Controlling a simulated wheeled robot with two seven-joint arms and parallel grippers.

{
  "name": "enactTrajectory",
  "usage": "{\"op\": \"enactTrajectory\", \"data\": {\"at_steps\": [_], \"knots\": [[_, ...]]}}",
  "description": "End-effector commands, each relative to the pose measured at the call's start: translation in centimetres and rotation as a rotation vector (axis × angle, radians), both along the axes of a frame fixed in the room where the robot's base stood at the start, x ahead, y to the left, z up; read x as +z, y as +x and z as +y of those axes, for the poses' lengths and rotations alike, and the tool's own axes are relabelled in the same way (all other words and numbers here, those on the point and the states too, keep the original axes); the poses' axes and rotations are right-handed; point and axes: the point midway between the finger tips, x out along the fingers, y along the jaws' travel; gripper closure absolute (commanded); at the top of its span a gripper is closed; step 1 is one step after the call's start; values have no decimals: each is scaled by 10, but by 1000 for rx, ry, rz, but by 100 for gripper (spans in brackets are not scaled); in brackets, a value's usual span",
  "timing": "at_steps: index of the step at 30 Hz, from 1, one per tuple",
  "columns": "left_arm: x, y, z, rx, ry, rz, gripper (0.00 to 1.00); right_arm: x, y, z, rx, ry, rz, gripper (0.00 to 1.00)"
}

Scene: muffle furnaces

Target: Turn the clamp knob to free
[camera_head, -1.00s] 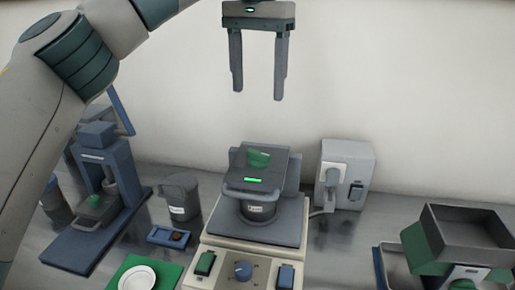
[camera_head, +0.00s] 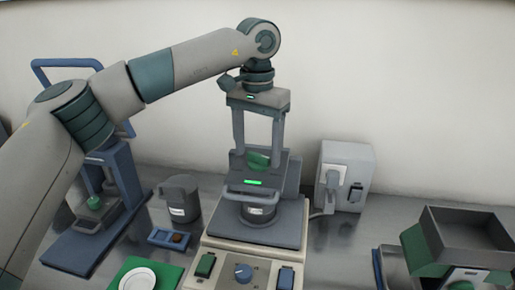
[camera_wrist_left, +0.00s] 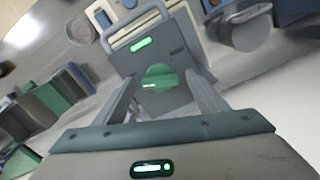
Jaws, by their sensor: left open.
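The green clamp knob (camera_head: 258,160) sits on the dark tilted lid plate (camera_head: 262,181) of the machine in the centre, above a lit green strip. It also shows in the left wrist view (camera_wrist_left: 160,77). My left gripper (camera_head: 258,150) points down over the plate, open, with one finger to each side of the knob. In the left wrist view my left gripper (camera_wrist_left: 160,88) shows a gap between each finger and the knob. Whether the fingertips reach the knob's height is hard to tell. My right gripper is not in view.
The machine's base (camera_head: 222,264) carries a blue dial (camera_head: 243,273) and two switches. A blue press (camera_head: 123,180), a dark canister (camera_head: 181,198) and a small blue tray (camera_head: 169,238) stand left. A grey socket box (camera_head: 345,172) and a dark hopper (camera_head: 470,241) stand right.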

Motion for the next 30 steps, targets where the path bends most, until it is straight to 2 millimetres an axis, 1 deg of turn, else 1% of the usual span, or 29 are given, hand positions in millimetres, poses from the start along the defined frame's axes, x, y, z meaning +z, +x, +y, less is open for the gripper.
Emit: {"op": "enactTrajectory", "data": {"at_steps": [4, 11, 12, 14, 15, 17, 24, 30], "knots": [[-5, 0, 0, -1, 1, 1, 34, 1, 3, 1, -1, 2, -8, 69], [-5, 0, 0, -1, 1, 1, 34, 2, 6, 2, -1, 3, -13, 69], [-5, 0, 0, -1, 1, 1, 39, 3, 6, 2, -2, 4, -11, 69], [-5, 0, 0, -1, 1, 1, 53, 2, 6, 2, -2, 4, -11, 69], [-5, 0, 0, -1, 1, 1, 63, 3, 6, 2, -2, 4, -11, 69], [-5, 0, 0, -1, 1, 1, 76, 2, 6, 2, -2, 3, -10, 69], [-5, 0, 0, 6, 1, 0, 76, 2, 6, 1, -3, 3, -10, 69], [-5, 0, 0, 49, 1, 0, 76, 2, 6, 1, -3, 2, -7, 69]]}}
